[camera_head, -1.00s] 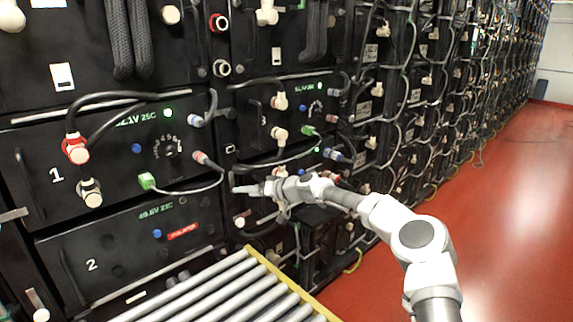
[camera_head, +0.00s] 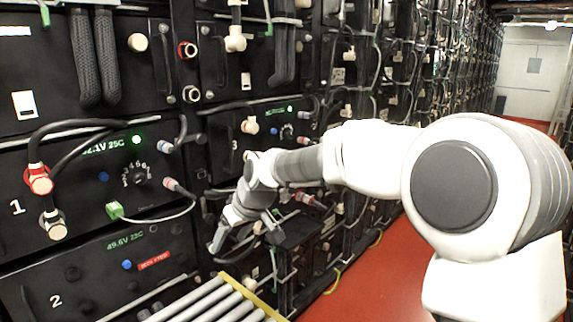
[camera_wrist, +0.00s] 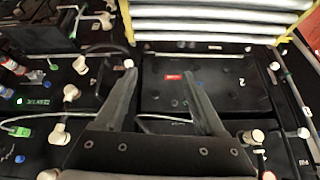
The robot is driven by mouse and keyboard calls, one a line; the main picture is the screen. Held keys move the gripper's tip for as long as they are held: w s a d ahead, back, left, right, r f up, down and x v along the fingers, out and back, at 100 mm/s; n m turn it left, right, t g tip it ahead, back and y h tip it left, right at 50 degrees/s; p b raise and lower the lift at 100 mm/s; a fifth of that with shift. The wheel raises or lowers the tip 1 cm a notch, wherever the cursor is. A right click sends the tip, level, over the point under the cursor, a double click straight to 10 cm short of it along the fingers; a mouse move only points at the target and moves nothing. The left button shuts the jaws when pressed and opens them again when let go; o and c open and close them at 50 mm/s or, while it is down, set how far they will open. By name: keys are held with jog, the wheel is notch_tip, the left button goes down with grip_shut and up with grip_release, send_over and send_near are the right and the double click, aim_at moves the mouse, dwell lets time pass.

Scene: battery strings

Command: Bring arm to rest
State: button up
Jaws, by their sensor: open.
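My gripper (camera_head: 228,238) hangs in front of the battery rack, over the gap right of battery module 2, with its fingers pointing down. In the wrist view my gripper (camera_wrist: 160,85) has its two grey fingers spread apart with nothing between them. Battery module 2 (camera_wrist: 222,85), with a red label, lies behind the fingers there. My arm is bent, and its white elbow fills the right of the head view.
Battery module 1 (camera_head: 75,190) has thick black cables on red and white plugs. A roller conveyor (camera_head: 205,303) with a yellow edge stands below my gripper. Red floor (camera_head: 365,285) runs along the rack. Several cables hang from the rack front.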

jog(key=s+d+r+m+t+h, duration=0.1)
jog(key=s+d+r+m+h, duration=0.15)
jog(key=s+d, duration=0.55)
jog(key=s+d+r+m+h, duration=0.2)
jog(key=s+d+r, duration=0.1)
jog(key=s+d, duration=0.55)
jog(key=s+d+f+m, duration=0.2)
jog(key=s+d+m, duration=0.2)
jog(key=s+d, duration=0.75)
notch_tip(320, 180, up, 14)
jog(key=a+p, duration=0.2)
jog(key=p, duration=1.2)
jog(key=shift+s+p, duration=0.3)
jog(key=shift+r, duration=0.1)
